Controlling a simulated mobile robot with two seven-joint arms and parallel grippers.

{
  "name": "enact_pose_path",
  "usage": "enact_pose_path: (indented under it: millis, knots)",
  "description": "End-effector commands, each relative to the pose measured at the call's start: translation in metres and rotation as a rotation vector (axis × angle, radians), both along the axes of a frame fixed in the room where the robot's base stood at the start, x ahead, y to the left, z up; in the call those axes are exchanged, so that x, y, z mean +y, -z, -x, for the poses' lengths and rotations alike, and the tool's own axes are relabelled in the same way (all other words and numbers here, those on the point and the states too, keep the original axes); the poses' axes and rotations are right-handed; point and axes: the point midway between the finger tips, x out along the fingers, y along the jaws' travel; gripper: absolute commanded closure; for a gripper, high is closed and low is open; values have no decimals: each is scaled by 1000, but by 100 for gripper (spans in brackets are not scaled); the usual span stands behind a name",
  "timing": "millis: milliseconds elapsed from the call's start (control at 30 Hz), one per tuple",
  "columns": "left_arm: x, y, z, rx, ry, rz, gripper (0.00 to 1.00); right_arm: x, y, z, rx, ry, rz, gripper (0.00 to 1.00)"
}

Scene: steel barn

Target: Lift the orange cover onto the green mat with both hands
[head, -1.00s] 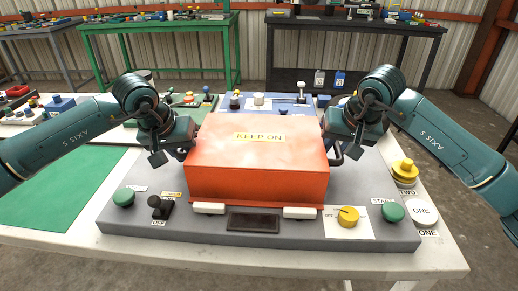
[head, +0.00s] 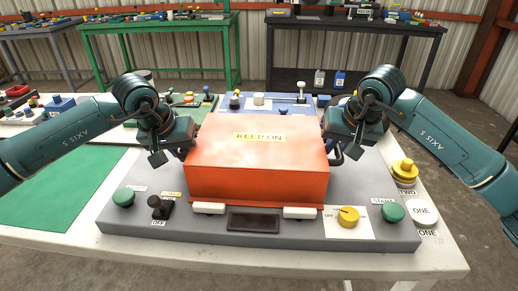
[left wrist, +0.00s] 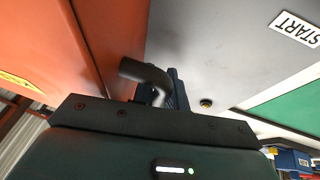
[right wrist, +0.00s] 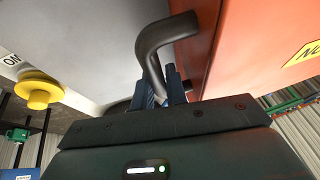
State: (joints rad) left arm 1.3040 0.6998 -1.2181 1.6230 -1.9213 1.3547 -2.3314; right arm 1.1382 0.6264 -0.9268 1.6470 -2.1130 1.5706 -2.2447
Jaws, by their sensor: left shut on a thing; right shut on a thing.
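The orange cover (head: 257,165), labelled KEEP ON, sits on the grey panel (head: 150,228) in the middle of the table. The green mat (head: 62,190) lies flat to the left of the panel. My left gripper (head: 187,152) is at the cover's left side, shut on its dark left handle (left wrist: 148,75). My right gripper (head: 332,150) is at the cover's right side, shut on the dark right handle (right wrist: 160,45). The fingers show best in the wrist views; in the head view they are partly hidden.
On the panel are green buttons (head: 123,197), a black switch (head: 160,207) and a yellow knob (head: 348,216). Yellow and white buttons (head: 421,213) stand at the table's right. Blue and green control boxes stand behind the cover. The mat's surface is clear where it shows.

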Motion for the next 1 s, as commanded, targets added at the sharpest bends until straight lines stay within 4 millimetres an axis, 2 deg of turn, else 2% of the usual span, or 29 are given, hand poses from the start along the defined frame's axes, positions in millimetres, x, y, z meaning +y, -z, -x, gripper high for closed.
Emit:
enact_pose_path:
  millis: [700, 1000]
  knots:
    - [0, -1, 0, -1, -1, 0, 100, 0, -1, 0, -1, 1, 0, 100]
    - [0, -9, -1, -5, -1, 2, 100, 0, -9, -1, -4, 1, -1, 100]
